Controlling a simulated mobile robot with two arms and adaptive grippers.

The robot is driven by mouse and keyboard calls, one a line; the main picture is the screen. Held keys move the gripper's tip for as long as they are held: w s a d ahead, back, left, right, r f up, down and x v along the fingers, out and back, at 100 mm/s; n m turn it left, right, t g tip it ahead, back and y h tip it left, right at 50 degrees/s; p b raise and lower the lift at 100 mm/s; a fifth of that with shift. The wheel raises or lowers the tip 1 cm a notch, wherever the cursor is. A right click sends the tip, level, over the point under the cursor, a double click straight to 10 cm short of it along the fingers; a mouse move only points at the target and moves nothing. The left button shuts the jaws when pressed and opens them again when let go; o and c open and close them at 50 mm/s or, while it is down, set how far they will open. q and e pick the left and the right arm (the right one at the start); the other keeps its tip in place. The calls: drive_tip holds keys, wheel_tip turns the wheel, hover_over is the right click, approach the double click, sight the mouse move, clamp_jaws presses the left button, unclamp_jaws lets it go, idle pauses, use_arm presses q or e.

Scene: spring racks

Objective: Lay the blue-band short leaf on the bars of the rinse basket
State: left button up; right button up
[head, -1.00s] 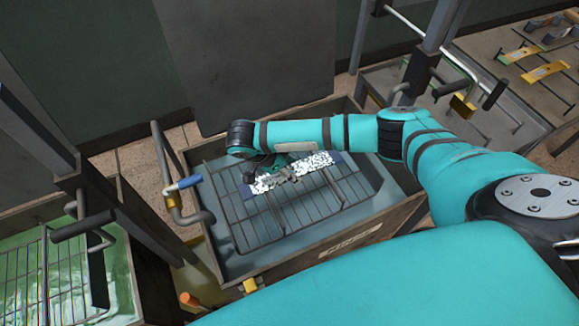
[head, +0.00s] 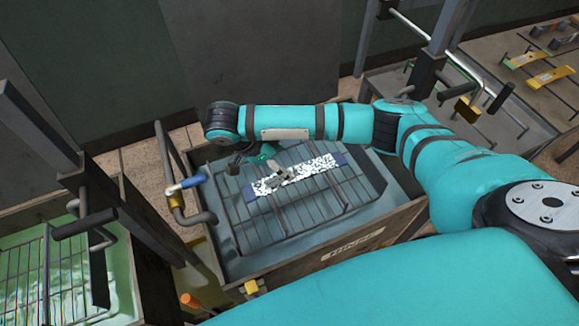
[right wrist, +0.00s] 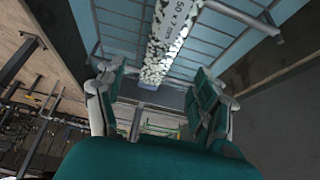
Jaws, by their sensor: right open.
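The blue-band short leaf (head: 310,170) is a speckled black-and-white strip with blue ends. It lies across the bars of the rinse basket (head: 290,218), which sits in a tank of blue-grey liquid. My right gripper (head: 276,174) is open over the leaf's left part in the head view. In the right wrist view the leaf (right wrist: 168,42) runs up from between the spread fingers of the gripper (right wrist: 158,76), with a gap on each side. My left gripper is not in view.
A bent pipe handle with a blue tip (head: 186,184) stands at the tank's left edge. A tank of green liquid (head: 25,265) is at the far left. A table with yellow leaves (head: 553,76) is at the upper right. A dark post (head: 430,60) rises behind the tank.

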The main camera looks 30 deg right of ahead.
drive_tip(key=p+v, duration=0.1)
drive_tip(key=v, duration=0.4)
drive_tip(key=shift+r, duration=0.1)
idle(0.4)
